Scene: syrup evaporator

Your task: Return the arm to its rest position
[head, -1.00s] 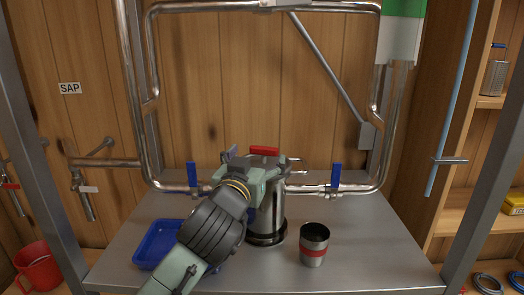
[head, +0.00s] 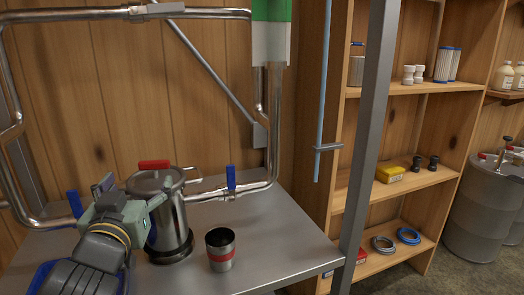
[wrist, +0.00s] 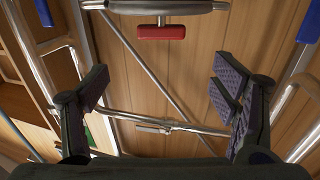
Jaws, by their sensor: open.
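My gripper (wrist: 163,90) is open in the wrist view, with dark padded fingers wide apart and nothing between them. In the head view it is at the lower left (head: 122,200), in front of and left of a steel canister (head: 172,225) with a red lid handle, overlapping it in the picture. I cannot tell whether they touch. The red handle (wrist: 161,32) also shows at the top of the wrist view, beyond the fingers. My arm reaches in from the bottom left corner.
A steel cup with a red band (head: 220,250) stands on the metal bench (head: 275,240), right of the canister. A blue tray (head: 42,276) is partly hidden behind my arm. Blue-handled pipes frame the bench. A grey post (head: 368,140) and stocked shelves (head: 430,185) stand right.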

